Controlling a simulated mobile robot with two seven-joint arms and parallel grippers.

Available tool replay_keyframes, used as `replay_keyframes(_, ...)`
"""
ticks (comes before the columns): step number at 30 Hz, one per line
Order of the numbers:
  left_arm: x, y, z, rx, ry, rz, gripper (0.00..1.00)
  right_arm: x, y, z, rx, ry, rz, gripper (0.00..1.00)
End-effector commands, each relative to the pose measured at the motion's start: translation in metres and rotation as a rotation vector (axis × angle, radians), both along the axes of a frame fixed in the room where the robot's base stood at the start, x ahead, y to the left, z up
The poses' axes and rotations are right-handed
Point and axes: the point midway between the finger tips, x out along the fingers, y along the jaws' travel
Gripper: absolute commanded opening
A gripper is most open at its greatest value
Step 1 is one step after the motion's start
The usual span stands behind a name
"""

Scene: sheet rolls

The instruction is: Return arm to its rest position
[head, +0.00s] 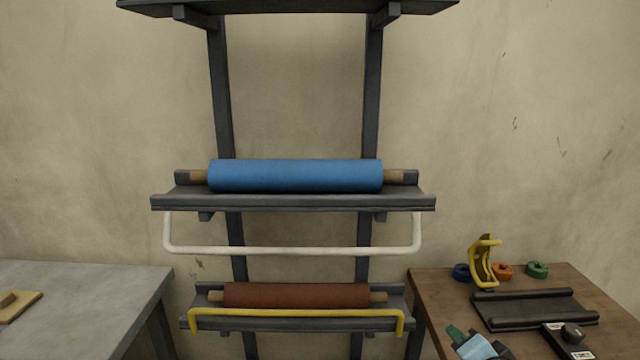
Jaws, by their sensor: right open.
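My right gripper (478,340) shows at the bottom edge, right of centre, as a pale blue body with dark green fingers, partly cut off by the frame. Its fingers are apart, and I see nothing held between them. It is in front of the wooden table's left part, clear of the rack. My left gripper is not in view. A blue sheet roll (295,176) lies level on the upper cradle (293,203) of the wall rack. A brown-red roll (296,296) lies on the lower cradle (290,325).
A white bar (290,251) hangs below the upper cradle; a yellow bar (300,313) crosses the lower one. The wooden table (577,282) holds a black tray (533,309), a yellow curved holder (483,262), small coloured rings (537,269) and a black knobbed device (569,338). A grey table (90,300) stands left.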

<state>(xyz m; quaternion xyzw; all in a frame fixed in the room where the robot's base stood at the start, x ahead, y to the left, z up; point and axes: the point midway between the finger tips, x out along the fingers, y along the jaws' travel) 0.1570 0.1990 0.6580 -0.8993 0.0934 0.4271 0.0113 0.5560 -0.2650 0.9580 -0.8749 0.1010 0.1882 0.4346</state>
Motion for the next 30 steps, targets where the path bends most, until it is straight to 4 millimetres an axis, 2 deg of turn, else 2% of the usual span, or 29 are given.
replay_keyframes(1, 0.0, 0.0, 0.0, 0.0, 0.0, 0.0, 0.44, -0.016, 0.003, -0.032, -0.055, 0.039, 0.03, 0.44)
replay_keyframes(6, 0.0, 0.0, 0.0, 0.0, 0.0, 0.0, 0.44, -0.07, 0.013, -0.116, -0.233, 0.126, 0.152, 0.44)
replay_keyframes(11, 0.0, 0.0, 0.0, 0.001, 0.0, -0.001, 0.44, -0.137, 0.025, -0.185, -0.383, 0.201, 0.284, 0.44)
replay_keyframes(15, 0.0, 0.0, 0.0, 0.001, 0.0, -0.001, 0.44, -0.206, 0.036, -0.234, -0.497, 0.258, 0.414, 0.44)
replay_keyframes(18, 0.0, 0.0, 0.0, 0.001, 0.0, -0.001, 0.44, -0.256, 0.044, -0.26, -0.566, 0.291, 0.506, 0.44)
replay_keyframes(21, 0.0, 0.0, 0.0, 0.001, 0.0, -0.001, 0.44, -0.3, 0.051, -0.277, -0.619, 0.313, 0.584, 0.44)
replay_keyframes(30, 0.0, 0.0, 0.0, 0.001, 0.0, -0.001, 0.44, -0.407, 0.067, -0.301, -0.716, 0.353, 0.769, 0.44)
